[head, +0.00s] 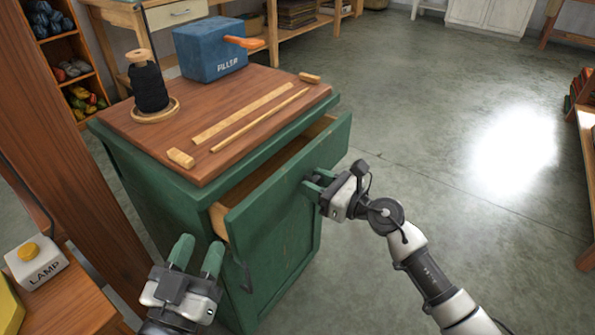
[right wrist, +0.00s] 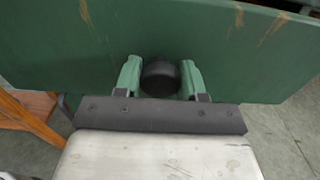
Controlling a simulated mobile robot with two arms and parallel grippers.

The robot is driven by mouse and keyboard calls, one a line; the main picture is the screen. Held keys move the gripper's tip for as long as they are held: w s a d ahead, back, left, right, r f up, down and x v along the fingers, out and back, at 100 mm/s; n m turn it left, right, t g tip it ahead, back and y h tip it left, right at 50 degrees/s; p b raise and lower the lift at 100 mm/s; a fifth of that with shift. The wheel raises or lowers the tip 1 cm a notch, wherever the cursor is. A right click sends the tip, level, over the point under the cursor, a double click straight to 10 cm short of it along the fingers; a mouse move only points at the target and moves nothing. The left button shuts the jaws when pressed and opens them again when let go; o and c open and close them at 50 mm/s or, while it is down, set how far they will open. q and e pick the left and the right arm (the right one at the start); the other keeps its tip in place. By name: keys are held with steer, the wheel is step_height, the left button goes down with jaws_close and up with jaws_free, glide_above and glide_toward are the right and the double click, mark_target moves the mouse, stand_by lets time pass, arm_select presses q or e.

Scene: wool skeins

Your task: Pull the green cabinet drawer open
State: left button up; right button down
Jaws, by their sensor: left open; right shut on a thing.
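The green cabinet (head: 160,200) has a brown wooden top, and its upper drawer (head: 290,175) stands partly open, with a gap showing its pale wooden side. My right gripper (head: 312,185) is at the drawer front. In the right wrist view, its green fingers (right wrist: 160,80) are shut on a round black knob (right wrist: 160,77) on the green drawer front (right wrist: 60,45). The knob is hidden by the gripper in the head view. My left gripper (head: 196,255) is open and empty, in front of the cabinet's near left corner, apart from the drawer.
On the cabinet top are a spool of black yarn (head: 150,88), a blue box (head: 209,52) with an orange handle and several wooden sticks (head: 242,113). A wooden post (head: 70,150) and a lamp button box (head: 37,264) stand at left.

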arm_select(q)
steer(key=s+r+t+h+b, duration=0.2)
steer(key=s+r+t, duration=0.1)
steer(key=r+t, duration=0.2)
steer(key=shift+r+t, duration=0.15)
steer(key=shift+t, duration=0.15)
arm_select(e)
steer(key=v, duration=1.5)
arm_select(q)
steer(key=shift+d, duration=0.1)
arm_select(e)
steer(key=c, duration=0.7)
jaws_free()
steer(key=shift+o, duration=0.2)
